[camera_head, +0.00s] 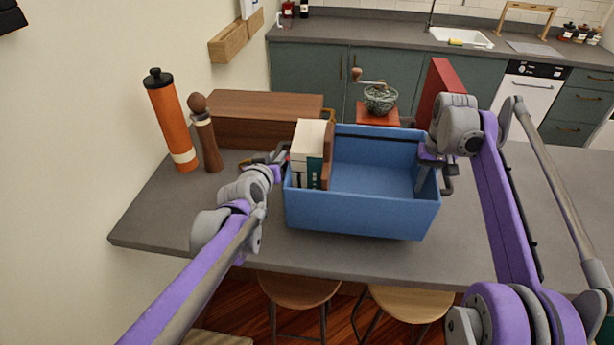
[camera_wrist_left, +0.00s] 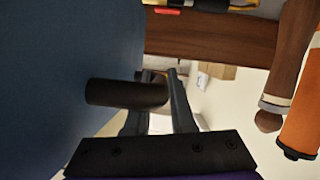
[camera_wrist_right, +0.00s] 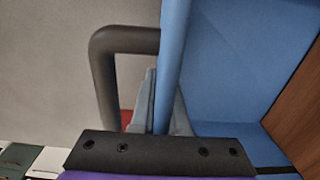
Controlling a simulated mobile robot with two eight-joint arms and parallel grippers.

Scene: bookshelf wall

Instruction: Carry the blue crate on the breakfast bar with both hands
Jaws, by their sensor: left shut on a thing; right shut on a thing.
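The blue crate (camera_head: 365,214) is at the breakfast bar, level, near the bar's front edge; I cannot tell whether its base touches the top. Cream and teal books (camera_head: 306,160) stand upright at its left end beside a brown upright piece (camera_head: 328,155); the rest looks empty. My left gripper (camera_head: 277,165) is at the crate's left side, shut on it by the dark handle (camera_wrist_left: 125,93); the exact contact is partly hidden. My right gripper (camera_head: 427,180) is shut on the crate's right wall (camera_wrist_right: 172,60), one finger on each side, beside the dark handle (camera_wrist_right: 105,70).
On the breakfast bar (camera_head: 155,225), an orange bottle (camera_head: 170,120), a brown mill (camera_head: 205,135) and a wooden box (camera_head: 255,118) stand left and behind. A coffee grinder (camera_head: 378,105) and a red upright object (camera_head: 437,88) are behind the crate. Stools (camera_head: 300,290) stand in front.

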